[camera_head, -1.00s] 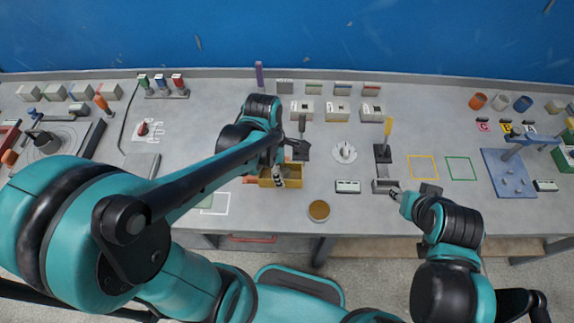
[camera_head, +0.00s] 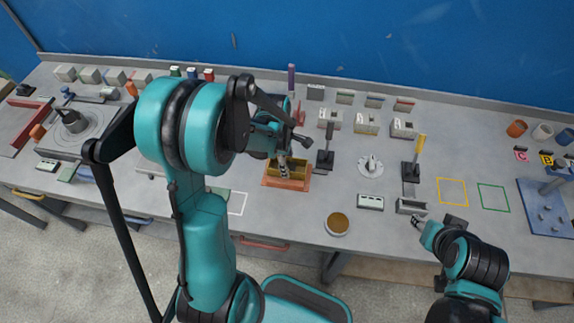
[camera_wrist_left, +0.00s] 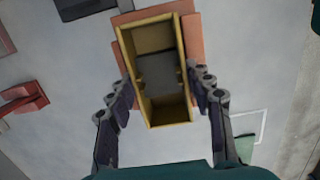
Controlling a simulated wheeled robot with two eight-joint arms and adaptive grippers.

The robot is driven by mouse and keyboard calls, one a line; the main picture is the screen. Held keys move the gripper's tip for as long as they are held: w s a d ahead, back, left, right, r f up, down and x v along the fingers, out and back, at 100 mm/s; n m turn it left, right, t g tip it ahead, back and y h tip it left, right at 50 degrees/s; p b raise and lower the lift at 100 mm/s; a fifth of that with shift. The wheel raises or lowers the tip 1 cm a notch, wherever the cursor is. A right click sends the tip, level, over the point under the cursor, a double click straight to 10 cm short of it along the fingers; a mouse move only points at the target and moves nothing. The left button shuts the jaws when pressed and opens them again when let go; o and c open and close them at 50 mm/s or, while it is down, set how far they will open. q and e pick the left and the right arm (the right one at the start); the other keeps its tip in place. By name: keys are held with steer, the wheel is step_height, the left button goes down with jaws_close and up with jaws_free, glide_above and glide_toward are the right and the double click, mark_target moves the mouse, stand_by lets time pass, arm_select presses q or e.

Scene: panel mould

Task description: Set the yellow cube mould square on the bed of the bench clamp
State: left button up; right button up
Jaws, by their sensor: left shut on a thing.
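The yellow cube mould (camera_head: 274,169) is an open-topped box with a divider-like part across its inside. It also shows in the wrist view (camera_wrist_left: 162,112). My left gripper (camera_head: 284,166) is shut on it, with one finger at each long side (camera_wrist_left: 165,92). The mould is over an orange plate (camera_head: 285,185), which looks like the clamp bed, and lies nearly square to it. The plate shows past both long sides in the wrist view (camera_wrist_left: 195,45). I cannot tell whether they touch. My right gripper (camera_head: 418,222) is beside a small grey block; its jaws are too small to read.
A dark stand with an upright handle (camera_head: 325,160) is just right of the plate. A red part (camera_head: 300,113) is behind it. A round tan dish (camera_head: 338,223) and a white block (camera_head: 370,202) are in front right. Yellow and green outlines (camera_head: 452,192) are empty.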

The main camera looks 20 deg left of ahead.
arm_select(q)
steer(key=shift+f, duration=0.3)
steer(key=shift+f, duration=0.15)
steer(key=o, duration=1.4)
steer(key=shift+r, duration=0.4)
step_height(320, 180, up, 11)
steer(key=a+p, duration=0.1)
steer(key=p, duration=0.2)
steer(key=s+d+r+m+t, duration=0.2)
steer(key=s+m, duration=0.1)
steer(key=m, duration=0.4)
steer(key=s+d+r+m+t+y, duration=0.1)
steer(key=s+d+r+m+t, duration=0.1)
steer(key=m, duration=0.5)
steer(key=s+d+r+m+t, duration=0.1)
steer(key=s+r+m+t, duration=0.1)
steer(key=s+r+m, duration=0.2)
steer(key=shift+s+d+r+m+t, duration=0.1)
steer(key=shift+s+d+m+t, duration=0.1)
steer(key=shift+s+m, duration=0.5)
steer(key=shift+s+d+m+t, duration=0.2)
steer(key=shift+s+m, duration=0.35)
steer(key=shift+m, duration=0.25)
